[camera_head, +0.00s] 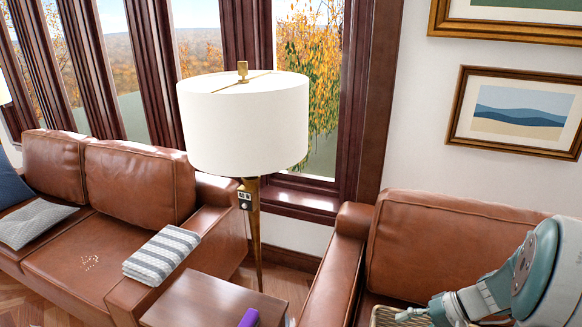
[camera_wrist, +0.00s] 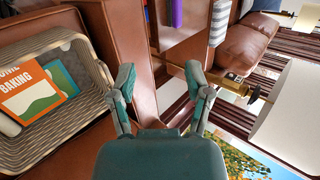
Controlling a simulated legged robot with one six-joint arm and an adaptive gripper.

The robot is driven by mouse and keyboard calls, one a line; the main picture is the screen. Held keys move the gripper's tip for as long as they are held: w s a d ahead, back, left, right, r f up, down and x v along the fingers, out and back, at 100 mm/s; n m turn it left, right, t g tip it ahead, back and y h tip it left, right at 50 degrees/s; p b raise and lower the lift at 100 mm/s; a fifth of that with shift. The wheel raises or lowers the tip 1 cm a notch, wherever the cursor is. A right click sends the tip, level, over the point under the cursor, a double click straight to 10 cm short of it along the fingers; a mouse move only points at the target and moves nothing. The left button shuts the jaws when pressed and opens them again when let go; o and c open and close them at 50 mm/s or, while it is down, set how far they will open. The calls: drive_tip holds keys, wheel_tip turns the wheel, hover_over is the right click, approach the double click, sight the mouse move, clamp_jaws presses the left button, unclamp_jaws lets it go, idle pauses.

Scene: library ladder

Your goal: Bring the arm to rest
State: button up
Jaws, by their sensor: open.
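My gripper (camera_wrist: 159,75) is open in the wrist view, with its two teal fingers spread apart and nothing between them. In the head view my teal and grey arm comes in from the right, and my gripper (camera_head: 425,309) is low over the right brown leather seat (camera_head: 440,235). The seat and a woven basket (camera_wrist: 98,88) lie close to the left finger in the wrist view. The basket holds an orange book (camera_wrist: 32,92) with "BAKING" on its cover and a green book. In the head view only the basket's rim (camera_head: 385,315) shows at the bottom edge.
A floor lamp (camera_head: 245,120) with a white shade stands between the seats, beside a small wooden table (camera_head: 195,300) bearing a purple object (camera_head: 249,318). Framed pictures hang right.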

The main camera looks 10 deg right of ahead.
drive_tip(key=s+a+r+n+t+h, duration=0.1)
drive_tip(key=s+a+r+n+h, duration=0.1)
drive_tip(key=s+a+r+h, duration=0.2)
drive_tip(key=s+a+r+n+t+h, duration=0.1)
drive_tip(key=s+a+r+n+h, duration=0.2)
drive_tip(key=a+r, duration=0.8)
drive_tip(key=s+a+h, duration=0.1)
drive_tip(key=s+h, duration=0.1)
drive_tip(key=s, duration=0.1)
drive_tip(key=shift+a+r+n, duration=0.15)
drive_tip(key=shift+a+n, duration=0.1)
drive_tip(key=shift+n, duration=0.05)
drive_tip(key=shift+s+d+t, duration=0.25)
drive_tip(key=shift+d+t, duration=0.05)
